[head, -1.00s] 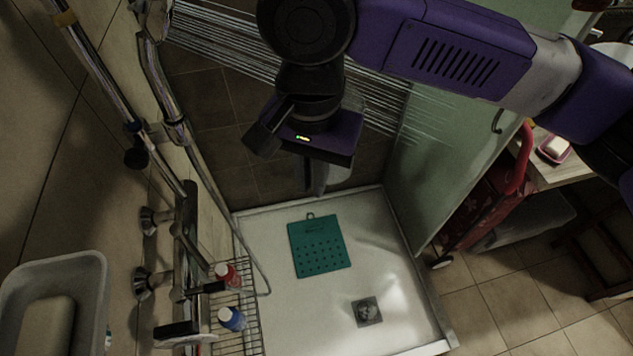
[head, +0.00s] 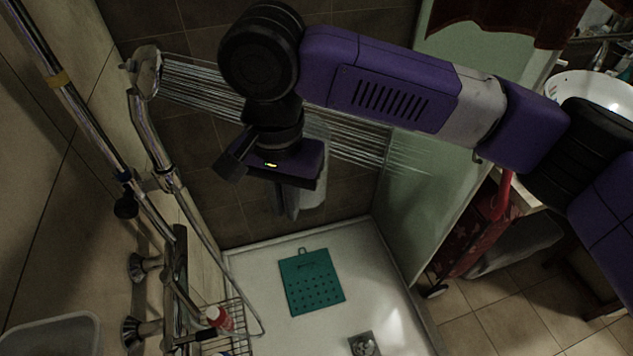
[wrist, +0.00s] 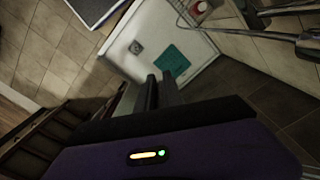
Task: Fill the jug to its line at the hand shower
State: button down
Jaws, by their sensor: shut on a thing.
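The hand shower (head: 148,72) is on its holder at the upper left of the head view. Water jets (head: 205,92) stream from it to the right, passing behind my arm. My gripper (head: 287,200) hangs below my wrist, right of the shower head, above the shower tray. It is shut on the jug (head: 316,160), a pale see-through shape mostly hidden behind my gripper. The jug's line and water level cannot be made out. In the wrist view, my dark fingers (wrist: 158,92) point toward the tray.
The white shower tray (head: 262,285) holds a teal mat (head: 311,281) and a drain (head: 364,344). A wire rack (head: 240,318) with a red bottle (head: 219,317) stands by the left wall fittings. A greenish glass panel (head: 410,200) bounds the right side.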

jog(key=shift+w+a+p, duration=0.8)
jog(key=shift+w+a, duration=1.55)
jog(key=shift+w, duration=1.45)
jog(key=s+d, duration=0.7)
jog(key=s, duration=0.4)
jog(key=shift+a, duration=0.1)
jog(key=w+a, duration=0.6)
jog(key=w, duration=0.5)
jog(key=shift+a, duration=0.35)
jog(key=s+d, duration=0.6)
jog(key=s, duration=0.5)
jog(key=shift+d, duration=0.4)
